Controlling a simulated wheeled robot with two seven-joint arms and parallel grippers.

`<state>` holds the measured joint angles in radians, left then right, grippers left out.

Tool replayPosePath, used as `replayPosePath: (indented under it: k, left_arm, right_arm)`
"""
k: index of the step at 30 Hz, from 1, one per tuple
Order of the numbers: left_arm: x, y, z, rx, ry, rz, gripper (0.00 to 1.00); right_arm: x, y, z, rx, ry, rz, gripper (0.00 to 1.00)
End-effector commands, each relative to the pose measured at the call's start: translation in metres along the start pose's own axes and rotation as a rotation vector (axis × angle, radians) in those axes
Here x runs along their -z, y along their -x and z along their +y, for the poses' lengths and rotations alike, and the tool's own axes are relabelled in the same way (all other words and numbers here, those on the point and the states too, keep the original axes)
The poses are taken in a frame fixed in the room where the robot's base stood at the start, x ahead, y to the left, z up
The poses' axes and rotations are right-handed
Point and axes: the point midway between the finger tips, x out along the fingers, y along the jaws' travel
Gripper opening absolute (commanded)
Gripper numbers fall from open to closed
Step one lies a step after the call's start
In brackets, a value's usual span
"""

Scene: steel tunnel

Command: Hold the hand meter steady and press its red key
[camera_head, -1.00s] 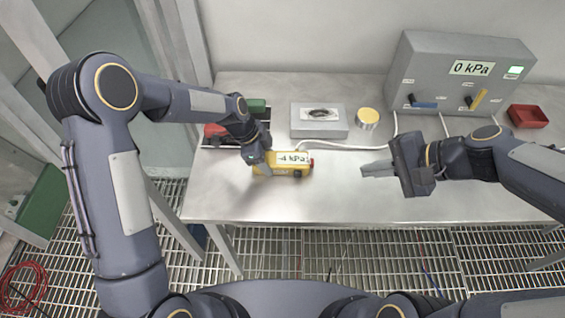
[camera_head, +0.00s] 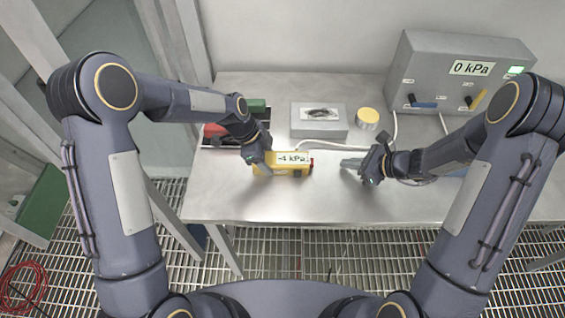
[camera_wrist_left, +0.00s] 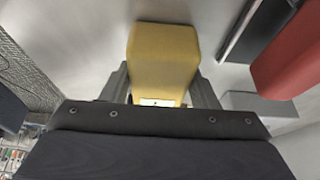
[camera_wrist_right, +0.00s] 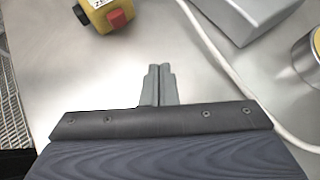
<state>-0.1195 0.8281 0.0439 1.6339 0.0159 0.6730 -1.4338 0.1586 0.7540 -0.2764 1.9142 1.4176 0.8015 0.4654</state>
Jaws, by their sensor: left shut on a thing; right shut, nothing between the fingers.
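The yellow hand meter (camera_head: 283,170) is on or just above the steel table, its screen reading "-4 kPa". My left gripper (camera_head: 264,162) is shut on its left part; in the left wrist view the fingers flank the yellow body (camera_wrist_left: 163,60). The red key (camera_head: 311,165) is on the meter's right end. In the right wrist view the red key (camera_wrist_right: 117,18) shows at the upper left, beside a black knob (camera_wrist_right: 99,3). My right gripper (camera_head: 345,163) is shut and empty, to the right of the red key with a gap between. Its closed fingertips show in the right wrist view (camera_wrist_right: 159,68).
A grey box (camera_head: 319,121) and a yellow-topped round tin (camera_head: 368,117) stand behind the meter. A white cable (camera_head: 335,143) crosses the table. A grey panel (camera_head: 440,75) reading "0 kPa" stands at the back right. Red (camera_head: 214,130) and green (camera_head: 257,105) items lie left.

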Motion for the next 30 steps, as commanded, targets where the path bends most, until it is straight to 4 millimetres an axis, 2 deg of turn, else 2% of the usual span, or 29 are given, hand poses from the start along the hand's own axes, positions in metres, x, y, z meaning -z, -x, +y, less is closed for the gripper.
replayPosePath:
  k: [6,15,30]
  left_arm:
    - [0.0,0.0,0.0,-0.001,-0.001,0.0,0.27]
    - [0.0,0.0,0.0,-0.001,0.0,0.0,0.27]
    - [0.0,0.0,0.0,-0.001,0.0,0.0,0.27]
  right_arm:
    - [-0.017,-0.023,0.018,-0.004,0.004,-0.001,0.0]
    - [-0.032,-0.044,0.033,-0.003,0.003,0.0,0.0]
    - [-0.035,-0.048,0.036,-0.002,0.003,0.0,0.0]
